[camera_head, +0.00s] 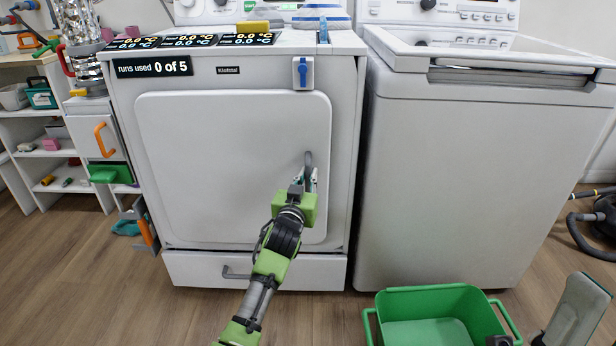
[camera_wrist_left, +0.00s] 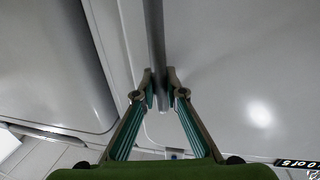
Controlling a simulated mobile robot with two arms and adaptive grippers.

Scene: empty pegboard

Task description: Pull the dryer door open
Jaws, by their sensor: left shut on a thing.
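The dryer door (camera_head: 220,150) is a large white panel on the front of the dryer and looks closed against the body. Its grey handle (camera_head: 308,162) is at the right edge, and it also shows as a grey bar in the left wrist view (camera_wrist_left: 156,45). My left gripper (camera_head: 307,182) is at the lower part of the handle. In the left wrist view its two teal-padded fingers (camera_wrist_left: 158,88) are on both sides of the bar, shut on it.
A white washer (camera_head: 460,180) stands close on the right. A green basket (camera_head: 376,308) is on the floor at the lower right. A drawer (camera_head: 200,268) with a grey handle is below the door. Shelves (camera_head: 40,152) are on the left. The wooden floor before the dryer is otherwise clear.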

